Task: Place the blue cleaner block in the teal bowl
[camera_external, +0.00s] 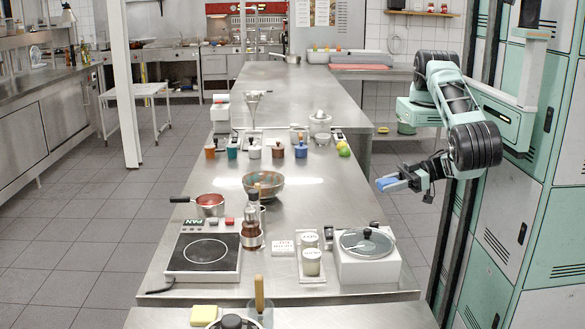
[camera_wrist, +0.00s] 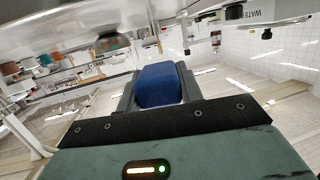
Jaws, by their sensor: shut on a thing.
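The blue cleaner block (camera_external: 391,184) is held in my gripper (camera_external: 400,181), off the right side of the steel counter and above the floor. In the wrist view the blue block (camera_wrist: 160,85) sits between the two fingers of my gripper (camera_wrist: 158,92), which are shut on it. The teal bowl (camera_external: 263,185), with brown patches, stands upright on the counter, well to the left of the gripper and apart from it. In the wrist view a rounded bowl (camera_wrist: 112,43), probably the same one, shows at upper left. The inside of the bowl is mostly hidden.
Lockers (camera_external: 515,190) rise on the right.

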